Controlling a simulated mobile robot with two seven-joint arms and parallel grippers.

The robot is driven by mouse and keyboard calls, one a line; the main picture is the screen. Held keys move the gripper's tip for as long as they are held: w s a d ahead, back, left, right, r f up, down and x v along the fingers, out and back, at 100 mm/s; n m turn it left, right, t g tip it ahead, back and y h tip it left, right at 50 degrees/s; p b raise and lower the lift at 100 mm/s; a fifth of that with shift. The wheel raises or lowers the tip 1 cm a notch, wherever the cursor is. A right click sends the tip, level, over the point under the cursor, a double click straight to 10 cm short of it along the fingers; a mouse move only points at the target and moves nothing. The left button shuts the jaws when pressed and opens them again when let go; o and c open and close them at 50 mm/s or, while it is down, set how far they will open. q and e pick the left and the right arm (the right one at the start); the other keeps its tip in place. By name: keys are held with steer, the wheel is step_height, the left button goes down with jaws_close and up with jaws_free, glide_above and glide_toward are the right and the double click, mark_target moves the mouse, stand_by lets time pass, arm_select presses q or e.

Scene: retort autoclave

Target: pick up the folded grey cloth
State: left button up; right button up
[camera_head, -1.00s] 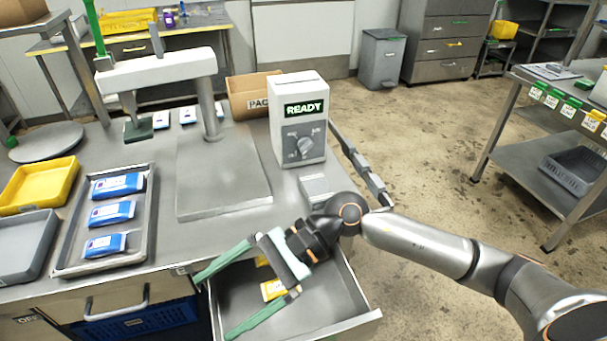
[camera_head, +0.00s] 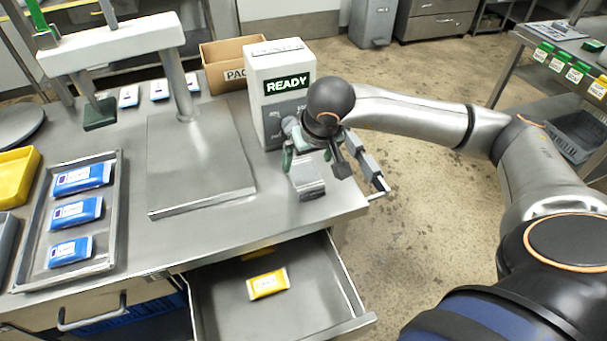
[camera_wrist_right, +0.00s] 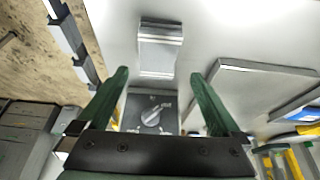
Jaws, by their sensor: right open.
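The folded grey cloth (camera_head: 308,181) lies flat on the steel table near its right front corner, in front of the READY box. In the right wrist view the cloth (camera_wrist_right: 160,50) is at the top middle, beyond the fingertips and lined up with the gap between them. My right gripper (camera_head: 307,158) is beside the box's lower front, at the back end of the cloth, partly hidden by its own wrist. In the wrist view its green fingers (camera_wrist_right: 160,74) are spread apart with nothing held between them. My left gripper is not in view.
The READY box (camera_head: 283,98) with its dial stands close behind the gripper. An open drawer (camera_head: 205,318) holding a yellow packet (camera_head: 268,284) juts out below the table front. A raised steel plate (camera_head: 200,165) and a tray (camera_head: 108,262) of blue packets lie left.

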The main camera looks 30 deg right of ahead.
mark_target(304, 173)
steer(key=p+x, duration=0.1)
steer(key=x, duration=0.6)
steer(key=shift+d+f, duration=0.1)
steer(key=shift+f, duration=0.1)
steer(key=shift+c, duration=0.2)
steer(key=shift+r, duration=0.1)
steer(key=c, duration=1.3)
